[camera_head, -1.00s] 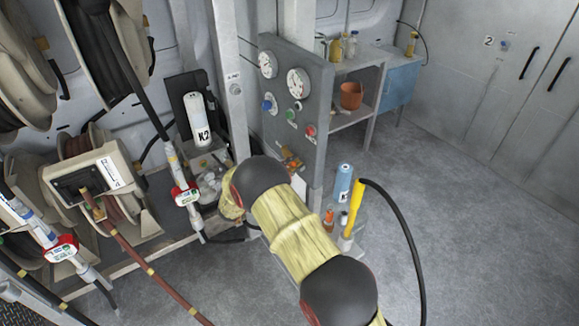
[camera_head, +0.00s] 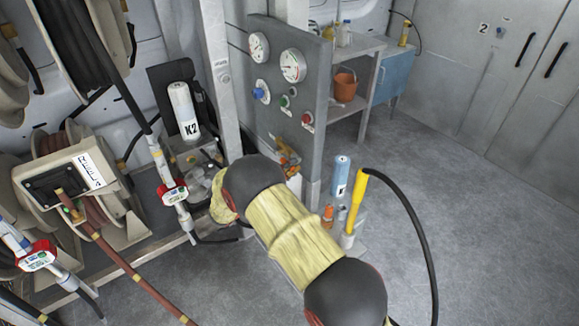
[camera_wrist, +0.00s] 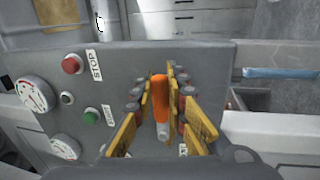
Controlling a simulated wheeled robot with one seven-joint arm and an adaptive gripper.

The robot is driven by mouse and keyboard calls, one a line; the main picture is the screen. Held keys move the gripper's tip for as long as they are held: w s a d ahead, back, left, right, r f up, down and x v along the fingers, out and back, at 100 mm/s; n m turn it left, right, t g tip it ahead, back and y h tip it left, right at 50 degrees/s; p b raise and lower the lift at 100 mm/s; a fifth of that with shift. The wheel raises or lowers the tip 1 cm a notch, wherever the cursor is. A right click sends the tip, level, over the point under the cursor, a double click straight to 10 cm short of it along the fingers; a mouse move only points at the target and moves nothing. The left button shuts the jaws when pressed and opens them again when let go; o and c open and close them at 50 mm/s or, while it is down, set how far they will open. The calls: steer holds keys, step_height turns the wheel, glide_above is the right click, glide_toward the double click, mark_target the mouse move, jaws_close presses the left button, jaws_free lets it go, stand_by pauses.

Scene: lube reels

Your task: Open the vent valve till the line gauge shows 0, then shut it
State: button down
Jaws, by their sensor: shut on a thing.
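The orange vent valve lever (camera_wrist: 161,88) stands out from the grey panel (camera_wrist: 210,62) in the wrist view. My gripper (camera_wrist: 159,84) has its yellow fingers on both sides of it and is shut on it. In the head view my gripper (camera_head: 288,160) is at the panel's lower part, and my arm hides much of that spot. Two white round gauges, an upper left one (camera_head: 259,47) and a larger right one (camera_head: 293,65), are on the panel. Their readings are too small to tell. I cannot tell which is the line gauge.
A red STOP button (camera_wrist: 72,64) and a green button (camera_wrist: 90,117) are on the panel, beside the lever. A blue canister (camera_head: 341,176) and a yellow-handled tool (camera_head: 355,200) with a black hose stand right of my arm. The floor at right is clear.

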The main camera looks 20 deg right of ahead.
steer(key=shift+f, duration=0.15)
steer(key=c, duration=1.8)
jaws_free()
steer(key=shift+o, duration=0.2)
steer(key=v, duration=1.2)
